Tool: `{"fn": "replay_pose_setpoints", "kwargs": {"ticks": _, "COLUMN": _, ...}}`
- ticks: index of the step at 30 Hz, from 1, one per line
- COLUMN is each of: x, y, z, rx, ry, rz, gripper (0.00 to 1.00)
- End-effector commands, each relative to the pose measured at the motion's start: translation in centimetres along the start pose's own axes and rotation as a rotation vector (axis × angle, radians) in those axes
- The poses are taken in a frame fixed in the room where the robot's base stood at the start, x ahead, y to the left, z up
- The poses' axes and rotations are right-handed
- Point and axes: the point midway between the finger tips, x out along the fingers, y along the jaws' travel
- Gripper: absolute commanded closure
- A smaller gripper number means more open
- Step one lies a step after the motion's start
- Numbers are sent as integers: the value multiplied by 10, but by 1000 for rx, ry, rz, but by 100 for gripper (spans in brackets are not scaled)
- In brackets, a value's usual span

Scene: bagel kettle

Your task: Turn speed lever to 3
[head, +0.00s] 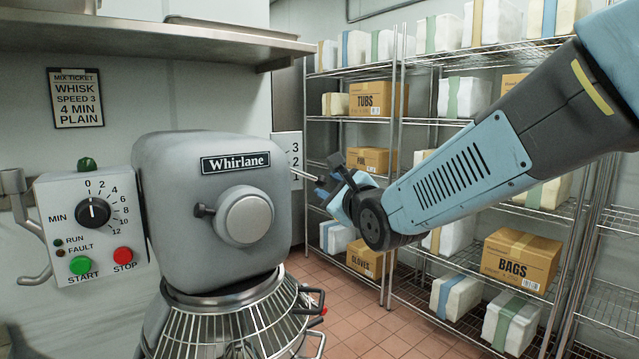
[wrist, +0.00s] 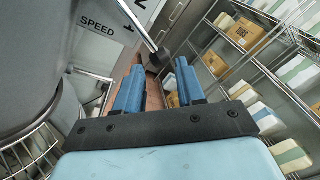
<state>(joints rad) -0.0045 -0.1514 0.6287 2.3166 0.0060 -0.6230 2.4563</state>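The speed lever is a thin metal rod (head: 304,175) sticking out from the right side of the grey mixer (head: 165,190). In the wrist view the rod (wrist: 137,22) ends in a dark knob (wrist: 158,58). The speed plate (head: 287,150) shows 3 above 2 in the head view. In the wrist view the plate (wrist: 97,28) shows SPEED, a 1 and part of a 2. My gripper (head: 334,184) is at the lever's outer end. In the wrist view its blue fingers (wrist: 159,68) are apart, with the knob at the gap between the tips. Contact cannot be told.
A mix ticket (head: 76,98) on the wall reads WHISK, SPEED 3, 4 MIN, PLAIN. A timer dial (head: 93,211), start button (head: 80,265) and stop button (head: 123,255) are at the left. A wire bowl guard (head: 235,330) sits below the mixer head. Wire shelves with boxes (head: 520,260) stand behind my arm.

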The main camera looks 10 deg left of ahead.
Motion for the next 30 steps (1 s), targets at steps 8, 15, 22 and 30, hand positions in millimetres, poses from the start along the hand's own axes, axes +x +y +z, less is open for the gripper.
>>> {"fn": "replay_pose_setpoints", "kwargs": {"ticks": 8, "x": 34, "y": 0, "z": -1, "rx": 1, "ry": 1, "rz": 0, "gripper": 61}}
{"fn": "replay_pose_setpoints", "kwargs": {"ticks": 15, "x": 50, "y": 0, "z": -1, "rx": 0, "ry": 2, "rz": 0, "gripper": 61}}
{"fn": "replay_pose_setpoints", "kwargs": {"ticks": 22, "x": 54, "y": -1, "z": 0, "rx": -1, "ry": 1, "rz": -1, "gripper": 61}}
{"fn": "replay_pose_setpoints", "kwargs": {"ticks": 30, "x": 54, "y": -1, "z": -1, "rx": -1, "ry": 2, "rz": -1, "gripper": 72}}
